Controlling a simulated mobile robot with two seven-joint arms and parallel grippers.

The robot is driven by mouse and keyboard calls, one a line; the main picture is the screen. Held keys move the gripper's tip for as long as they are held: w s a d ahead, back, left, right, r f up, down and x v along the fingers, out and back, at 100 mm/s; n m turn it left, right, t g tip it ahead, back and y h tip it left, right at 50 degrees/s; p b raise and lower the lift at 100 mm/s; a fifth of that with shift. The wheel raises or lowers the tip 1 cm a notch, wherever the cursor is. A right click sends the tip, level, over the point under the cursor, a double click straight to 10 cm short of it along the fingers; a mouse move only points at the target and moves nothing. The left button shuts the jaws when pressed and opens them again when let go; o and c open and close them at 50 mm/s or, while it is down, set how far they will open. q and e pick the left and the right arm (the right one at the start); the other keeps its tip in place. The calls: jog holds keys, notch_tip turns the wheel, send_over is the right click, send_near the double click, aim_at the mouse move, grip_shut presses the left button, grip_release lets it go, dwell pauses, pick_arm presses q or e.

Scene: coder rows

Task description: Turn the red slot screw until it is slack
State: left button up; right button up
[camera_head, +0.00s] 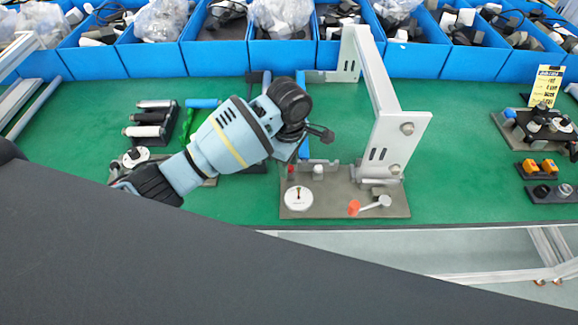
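A grey base plate (330,208) lies on the green bench, carrying a tall pale bracket (388,135). A red round part (353,207) sits near the plate's front edge, beside a pale lever (375,203); its slot is too small to make out. A white dial (298,200) with a small red mark is to its left. My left arm reaches in from the left. My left gripper (322,133) is small and dark, above and behind the plate, apart from the red part. Its fingers are too unclear to tell open from shut. My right gripper is not in view.
Blue bins (219,55) with bagged and loose parts line the back. A yellow label (546,86) and several small devices (536,168) are at right. Green bench (455,150) is clear right of the bracket.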

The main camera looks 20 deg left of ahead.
pick_arm(q)
jog(key=m, duration=0.3)
jog(key=shift+d+f+m, duration=0.1)
jog(key=shift+d+m, duration=0.05)
jog(key=shift+m, duration=0.25)
jog(key=m, duration=0.3)
jog(key=shift+s+d, duration=0.1)
jog(key=shift+s+d+m, duration=0.1)
jog(key=shift+d+m, duration=0.05)
jog(key=shift+m, duration=0.55)
jog(key=m, duration=0.5)
jog(key=shift+w, duration=0.2)
jog(key=shift+m, duration=2.2)
jog(key=shift+a+m, duration=0.2)
jog(key=shift+m, duration=0.2)
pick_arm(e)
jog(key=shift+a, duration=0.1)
